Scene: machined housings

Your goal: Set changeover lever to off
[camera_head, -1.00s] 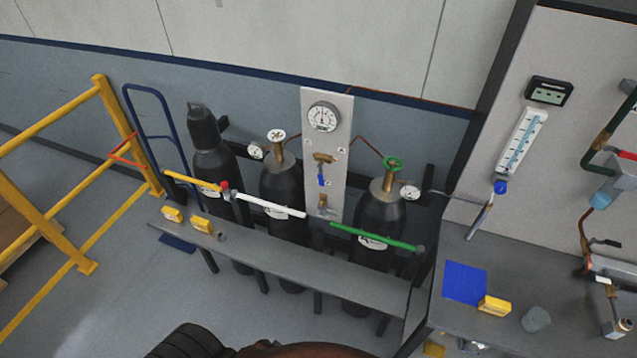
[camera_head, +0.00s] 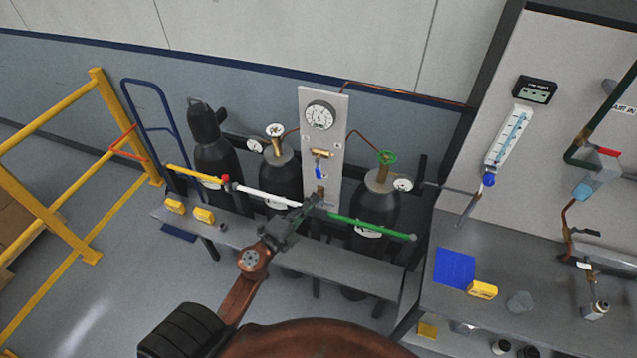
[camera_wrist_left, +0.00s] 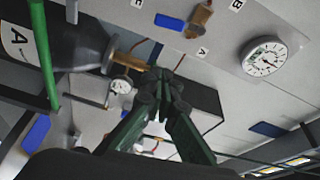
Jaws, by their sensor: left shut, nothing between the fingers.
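The changeover lever (camera_head: 319,172) is a blue handle on a brass valve (camera_head: 320,153) on the upright grey panel (camera_head: 336,142). In the head view it hangs down from the valve. In the left wrist view the blue lever (camera_wrist_left: 170,22) and brass valve (camera_wrist_left: 200,18) show at the top, near small A and B labels. My left gripper (camera_head: 312,201) is shut and empty, below the lever and in front of the panel's lower part. In the left wrist view its fingertips (camera_wrist_left: 160,75) meet, apart from the lever. My right gripper is not in view.
A round gauge (camera_head: 321,116) tops the panel. Dark gas cylinders (camera_head: 375,205) stand on both sides. White (camera_head: 263,197) and green (camera_head: 372,227) bars run across in front, close to my left gripper. A bench (camera_head: 462,232) stands right; a yellow railing (camera_head: 60,115) left.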

